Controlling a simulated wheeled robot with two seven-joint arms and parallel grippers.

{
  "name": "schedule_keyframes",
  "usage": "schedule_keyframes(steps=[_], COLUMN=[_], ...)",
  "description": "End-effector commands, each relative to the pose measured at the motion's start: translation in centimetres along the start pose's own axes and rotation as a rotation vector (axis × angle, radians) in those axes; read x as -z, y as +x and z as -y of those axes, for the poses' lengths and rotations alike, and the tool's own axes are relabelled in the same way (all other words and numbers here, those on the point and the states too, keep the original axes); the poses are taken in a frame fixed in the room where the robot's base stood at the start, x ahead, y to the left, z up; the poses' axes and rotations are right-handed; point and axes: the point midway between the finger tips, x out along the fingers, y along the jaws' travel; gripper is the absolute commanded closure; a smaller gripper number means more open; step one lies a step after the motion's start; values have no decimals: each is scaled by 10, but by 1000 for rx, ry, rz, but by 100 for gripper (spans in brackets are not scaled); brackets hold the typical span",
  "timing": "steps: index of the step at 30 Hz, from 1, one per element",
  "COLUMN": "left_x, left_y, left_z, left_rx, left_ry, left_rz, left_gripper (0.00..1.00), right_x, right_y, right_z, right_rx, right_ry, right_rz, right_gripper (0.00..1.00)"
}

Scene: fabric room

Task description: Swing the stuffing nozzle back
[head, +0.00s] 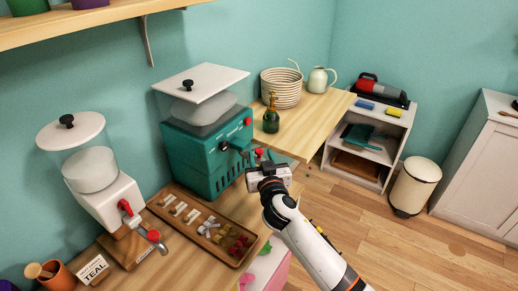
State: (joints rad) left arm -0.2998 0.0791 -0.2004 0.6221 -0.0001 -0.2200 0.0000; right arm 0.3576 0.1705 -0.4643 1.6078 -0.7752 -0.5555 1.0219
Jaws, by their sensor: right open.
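A teal stuffing machine (198,160) with a clear hopper and white lid stands on the wooden counter at centre left. A dark nozzle arm (232,146) sticks out from its front towards the right, with a red knob (259,152) near its end. My right gripper (262,158) comes from the lower right and is open, its fingers right at the outer end of the nozzle. The fingers partly hide that end, and I cannot tell whether they touch it. My left gripper is not in view.
A white dispenser (112,190) with a red-tipped spout stands at left. A wooden tray (205,228) of small parts lies below the machine. A green bottle (271,118) and woven basket (281,88) stand on the table behind. Open floor lies right.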

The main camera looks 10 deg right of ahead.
Motion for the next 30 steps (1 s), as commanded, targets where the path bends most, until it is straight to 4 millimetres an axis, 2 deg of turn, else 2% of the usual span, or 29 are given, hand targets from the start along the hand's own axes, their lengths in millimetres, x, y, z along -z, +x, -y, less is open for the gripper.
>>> schedule_keyframes(steps=[3, 7, 18, 20, 26, 30], left_x=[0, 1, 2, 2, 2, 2], left_y=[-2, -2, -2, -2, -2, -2], left_z=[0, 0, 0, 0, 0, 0], left_rx=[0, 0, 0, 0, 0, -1], left_ry=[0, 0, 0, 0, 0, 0], left_rz=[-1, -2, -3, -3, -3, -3], left_gripper=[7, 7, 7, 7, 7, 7], right_x=[0, 0, 0, 0, 0, 0], right_y=[19, 31, 36, 36, 36, 36], right_z=[0, 0, 0, 0, 0, 0], right_rx=[2, 1, 1, 1, 1, 1], right_ry=[-3, -1, 0, 0, 0, 0], right_rz=[0, 0, -1, -1, -1, -1], right_gripper=[59, 59, 59, 67, 100, 100])
